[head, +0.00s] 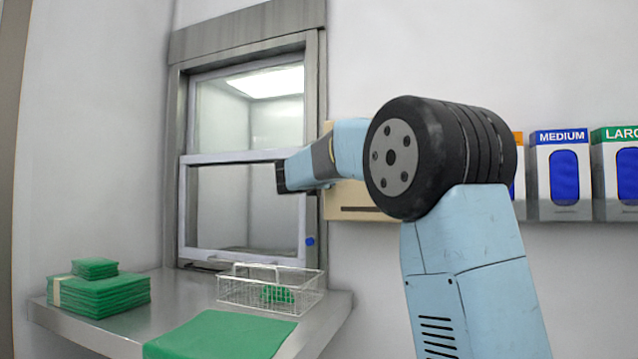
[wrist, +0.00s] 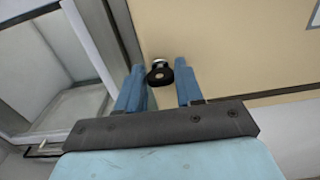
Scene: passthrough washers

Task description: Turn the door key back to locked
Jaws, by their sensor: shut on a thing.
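The key (wrist: 160,74) shows in the wrist view as a small round black piece with a pale centre and a silver part behind it. It is at the left edge of a beige panel (wrist: 225,45). My gripper (wrist: 159,66) has its two blue fingers on either side of it and is shut on it. Which way the key is turned cannot be told. In the head view my forearm hides the key and much of the beige panel (head: 365,206); the fingers cannot be made out there.
A metal-framed passthrough window (head: 245,159) is left of the panel, its sash down. A steel shelf (head: 160,281) below bears green folded stacks (head: 100,295), a green cloth (head: 220,335) and a wire basket (head: 240,293). Glove boxes (head: 565,175) line the right wall.

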